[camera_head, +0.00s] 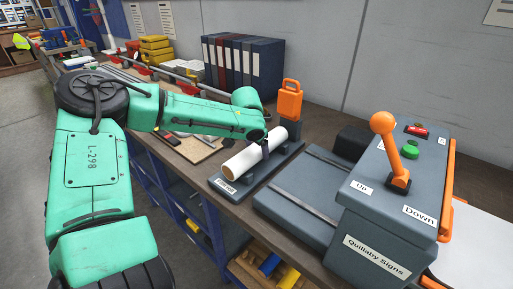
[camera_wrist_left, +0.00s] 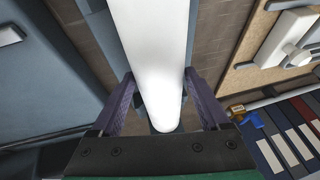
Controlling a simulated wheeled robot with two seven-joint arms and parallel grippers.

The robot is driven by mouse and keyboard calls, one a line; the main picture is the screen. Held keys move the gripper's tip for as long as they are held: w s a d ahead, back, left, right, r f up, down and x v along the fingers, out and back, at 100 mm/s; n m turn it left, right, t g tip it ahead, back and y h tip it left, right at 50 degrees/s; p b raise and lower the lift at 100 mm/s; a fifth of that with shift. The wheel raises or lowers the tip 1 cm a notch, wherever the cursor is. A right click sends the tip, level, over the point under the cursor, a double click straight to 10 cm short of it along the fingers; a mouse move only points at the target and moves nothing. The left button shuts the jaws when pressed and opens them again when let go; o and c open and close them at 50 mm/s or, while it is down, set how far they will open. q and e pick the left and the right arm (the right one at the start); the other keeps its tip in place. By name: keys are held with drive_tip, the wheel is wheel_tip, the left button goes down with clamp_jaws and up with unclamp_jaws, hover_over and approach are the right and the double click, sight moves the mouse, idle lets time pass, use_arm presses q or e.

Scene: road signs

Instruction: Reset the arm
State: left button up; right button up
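My left gripper (camera_head: 265,140) is at the white roll (camera_head: 243,163), near the roll's far end. The roll lies on a dark grey stand (camera_head: 232,190) on the workbench. In the left wrist view my left gripper (camera_wrist_left: 160,78) has its two purple fingers spread wide, one on each side of the white roll (camera_wrist_left: 155,45). Gaps show between the roll's rounded end and the finger bases. Contact at the fingertips is hard to make out. My right gripper is not in view.
A grey machine (camera_head: 385,210) with an orange lever (camera_head: 387,140) and a green button (camera_head: 409,151) stands at the right. An orange-handled part (camera_head: 290,100) rises behind the roll. Binders (camera_head: 245,60) stand against the wall. A beige board (camera_head: 195,147) lies left of the roll.

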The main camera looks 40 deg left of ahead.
use_arm(q)
drive_tip(key=shift+o, duration=0.9)
drive_tip(key=shift+s, duration=0.1)
drive_tip(key=shift+r, duration=0.1)
wheel_tip(320, 180, up, 9)
drive_tip(key=p, duration=0.9)
